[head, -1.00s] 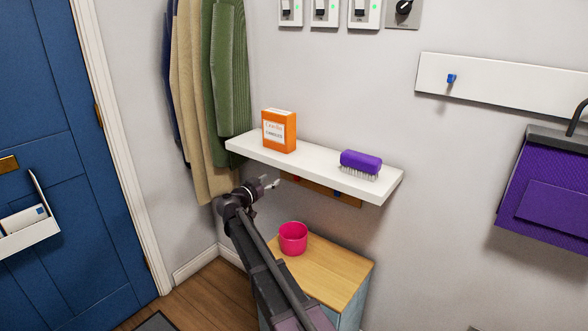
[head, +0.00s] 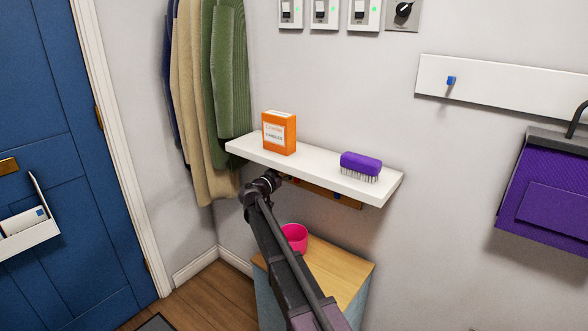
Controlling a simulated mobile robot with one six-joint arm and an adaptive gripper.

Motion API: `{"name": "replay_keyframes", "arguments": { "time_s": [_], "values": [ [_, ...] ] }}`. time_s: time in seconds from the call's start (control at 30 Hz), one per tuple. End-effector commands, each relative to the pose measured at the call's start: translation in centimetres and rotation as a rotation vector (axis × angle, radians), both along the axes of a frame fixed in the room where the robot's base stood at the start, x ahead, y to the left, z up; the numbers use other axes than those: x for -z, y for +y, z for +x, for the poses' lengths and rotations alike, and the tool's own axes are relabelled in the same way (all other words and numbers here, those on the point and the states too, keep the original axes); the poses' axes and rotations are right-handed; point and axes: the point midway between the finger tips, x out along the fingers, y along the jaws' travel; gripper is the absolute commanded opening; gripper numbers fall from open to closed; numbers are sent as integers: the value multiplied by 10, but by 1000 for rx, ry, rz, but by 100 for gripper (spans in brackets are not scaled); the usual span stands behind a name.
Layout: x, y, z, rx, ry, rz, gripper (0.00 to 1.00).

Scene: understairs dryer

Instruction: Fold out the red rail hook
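A wooden rail (head: 318,190) is fixed to the wall under the white shelf. A small bit of red, the red rail hook (head: 296,181), shows near the rail's left end, just below the shelf edge. It is too small to tell how it is turned. A dark blue hook (head: 337,196) is further right on the rail. My gripper (head: 279,179) is at the left end of the rail, just left of the red hook. Its fingers are small and mostly hidden, so I cannot tell whether they are open or touch the hook.
The white shelf (head: 310,175) is directly above my gripper and carries an orange box (head: 279,133) and a purple brush (head: 361,165). A pink pot (head: 295,237) stands on a wooden-topped cabinet (head: 340,268) below, partly behind my arm. Coats (head: 205,90) hang at the left.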

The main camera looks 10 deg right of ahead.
Motion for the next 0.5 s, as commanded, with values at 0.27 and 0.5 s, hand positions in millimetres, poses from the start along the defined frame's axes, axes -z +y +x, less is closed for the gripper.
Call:
{"name": "replay_keyframes", "arguments": {
  "time_s": [0.27,0.5],
  "values": [
    [0,-25,27,0,0,0,66],
    [0,-34,35,0,0,0,66]
  ]
}}
